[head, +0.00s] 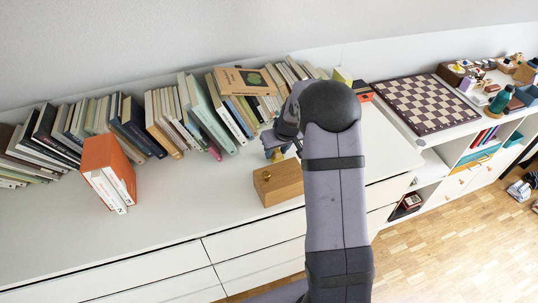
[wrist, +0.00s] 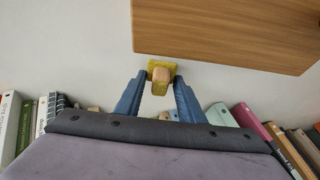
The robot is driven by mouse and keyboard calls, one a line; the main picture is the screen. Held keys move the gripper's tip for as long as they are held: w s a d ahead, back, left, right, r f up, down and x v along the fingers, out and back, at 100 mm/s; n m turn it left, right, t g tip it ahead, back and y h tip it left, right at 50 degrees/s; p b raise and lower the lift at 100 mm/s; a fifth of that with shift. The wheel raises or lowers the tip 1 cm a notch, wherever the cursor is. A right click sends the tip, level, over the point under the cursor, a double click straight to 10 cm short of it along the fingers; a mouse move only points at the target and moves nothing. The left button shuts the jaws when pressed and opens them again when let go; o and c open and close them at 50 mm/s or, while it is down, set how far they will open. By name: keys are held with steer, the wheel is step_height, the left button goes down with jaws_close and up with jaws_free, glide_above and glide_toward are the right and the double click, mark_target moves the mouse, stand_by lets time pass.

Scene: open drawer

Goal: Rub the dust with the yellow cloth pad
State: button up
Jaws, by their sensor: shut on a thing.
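In the head view my gripper (head: 276,150) is over the white cabinet top, just behind the wooden box; my arm partly hides this area. I cannot make out the dust in either view, nor tell whether the pad touches the surface.
The wooden box (head: 284,186) with a small brass knob is close in front of my gripper; it also shows in the wrist view (wrist: 240,30). A row of books (head: 190,112) stands behind. An orange book box (head: 108,160) is left. The front-left cabinet top (head: 120,240) is clear.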

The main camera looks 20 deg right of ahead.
steer(key=shift+d+f+b, duration=0.15)
steer(key=shift+d+b, duration=0.35)
steer(key=shift+d, duration=0.75)
steer(key=a+p, duration=0.1)
steer(key=a, duration=0.1)
steer(key=shift+a, duration=0.35)
steer(key=shift+s+a+r+p, duration=0.1)
steer(key=shift+a+p, duration=0.9)
steer(key=shift+a, duration=1.25)
steer(key=shift+a+r+p, duration=0.1)
steer(key=shift+a+p, duration=0.9)
steer(key=shift+a, duration=1.25)
step_height(320, 180, up, 3)
steer(key=shift+f+p, duration=0.2)
steer(key=shift+p, duration=0.35)
steer(key=shift+r+p, duration=0.6)
steer(key=shift+r, duration=0.1)
step_height(320, 180, up, 4)
steer(key=p, duration=0.3)
steer(key=shift+d, duration=0.15)
